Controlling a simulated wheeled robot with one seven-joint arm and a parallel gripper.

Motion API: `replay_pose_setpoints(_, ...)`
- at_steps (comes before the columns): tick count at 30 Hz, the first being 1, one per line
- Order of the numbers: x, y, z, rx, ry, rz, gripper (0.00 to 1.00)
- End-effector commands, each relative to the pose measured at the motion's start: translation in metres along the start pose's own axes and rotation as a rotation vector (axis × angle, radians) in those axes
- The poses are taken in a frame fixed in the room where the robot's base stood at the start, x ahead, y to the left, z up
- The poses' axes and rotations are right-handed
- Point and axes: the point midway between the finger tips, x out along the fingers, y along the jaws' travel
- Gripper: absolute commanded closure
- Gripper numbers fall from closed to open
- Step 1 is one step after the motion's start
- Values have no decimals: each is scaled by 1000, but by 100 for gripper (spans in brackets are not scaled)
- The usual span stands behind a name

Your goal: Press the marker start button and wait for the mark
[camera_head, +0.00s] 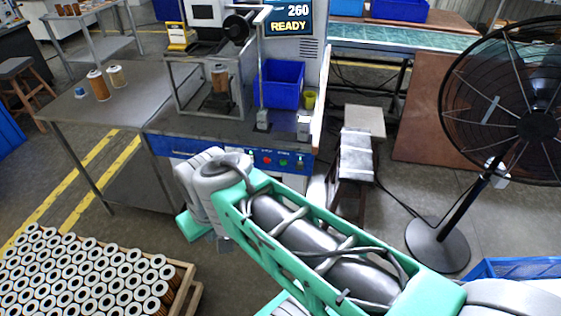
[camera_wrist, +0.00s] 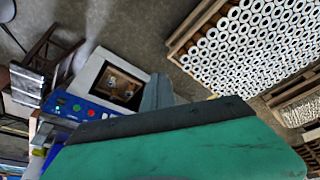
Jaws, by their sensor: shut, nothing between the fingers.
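The marker machine (camera_head: 310,62) stands at the back centre, and its screen (camera_head: 289,20) reads "260 READY". Its blue front panel (camera_head: 190,151) carries a red button (camera_head: 267,160) and a green button (camera_head: 283,162). In the wrist view the panel (camera_wrist: 104,112) shows at the left, with the green button (camera_wrist: 60,102) and the red button (camera_wrist: 76,107). A filter cartridge (camera_head: 220,79) stands upright inside the machine's frame. My gripper (camera_wrist: 157,92) is shut and empty, in front of and apart from the panel. In the head view my wrist mostly hides it.
A crate of white-topped cartridges (camera_head: 80,275) stands at the lower left. A grey table (camera_head: 75,105) holds two cartridges. A blue bin (camera_head: 279,84) sits on the machine's bench. A stool (camera_head: 357,150) and a black fan (camera_head: 530,125) stand to the right.

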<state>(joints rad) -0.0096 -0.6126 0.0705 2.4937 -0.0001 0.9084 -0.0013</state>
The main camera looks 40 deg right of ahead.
Motion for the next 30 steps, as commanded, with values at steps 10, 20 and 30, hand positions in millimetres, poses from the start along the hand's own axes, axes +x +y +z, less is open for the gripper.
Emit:
replay_pose_setpoints(10,110,38,-40,103,171,-73,100)
replay_pose_setpoints(20,253,207,-96,454,756,-235,100)
replay_pose_setpoints(30,248,322,-64,662,1139,-265,100)
